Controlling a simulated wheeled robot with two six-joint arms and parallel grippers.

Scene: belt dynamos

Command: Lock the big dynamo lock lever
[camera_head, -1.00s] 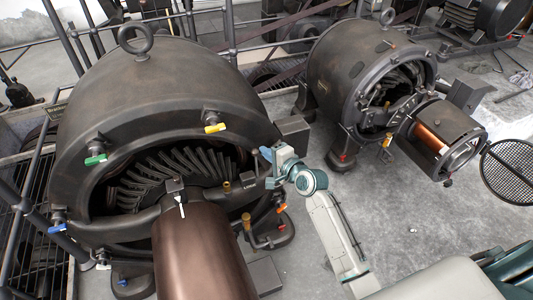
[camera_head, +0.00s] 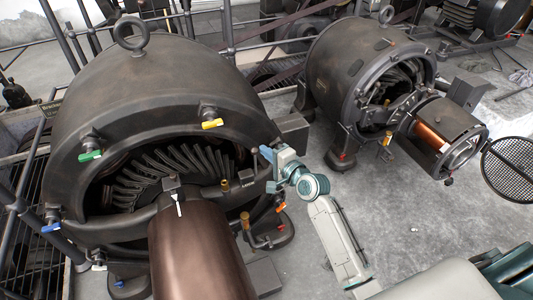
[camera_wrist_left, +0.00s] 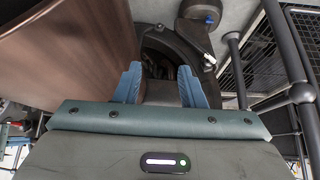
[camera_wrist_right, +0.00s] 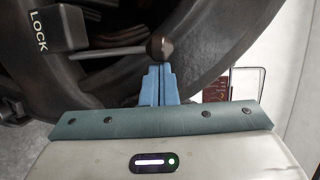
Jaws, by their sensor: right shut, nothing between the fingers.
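The big dynamo (camera_head: 150,90) fills the left of the head view. In the right wrist view, its lock lever is a thin rod with a dark ball knob (camera_wrist_right: 160,48), beside a dark block marked LOCK (camera_wrist_right: 57,30). My right gripper (camera_wrist_right: 157,70) is shut and empty, its blue tips at the knob's underside; I cannot tell if they touch. In the head view my right gripper (camera_head: 266,153) is at the dynamo's right rim. My left gripper (camera_wrist_left: 160,82) is open in the left wrist view, near dark dynamo parts, and is out of the head view.
The copper-brown cylinder (camera_head: 200,250) sticks out from the big dynamo's front. Yellow (camera_head: 212,124), green (camera_head: 90,156) and blue (camera_head: 51,228) handles sit around its rim. A smaller dynamo (camera_head: 365,75) stands at the back right.

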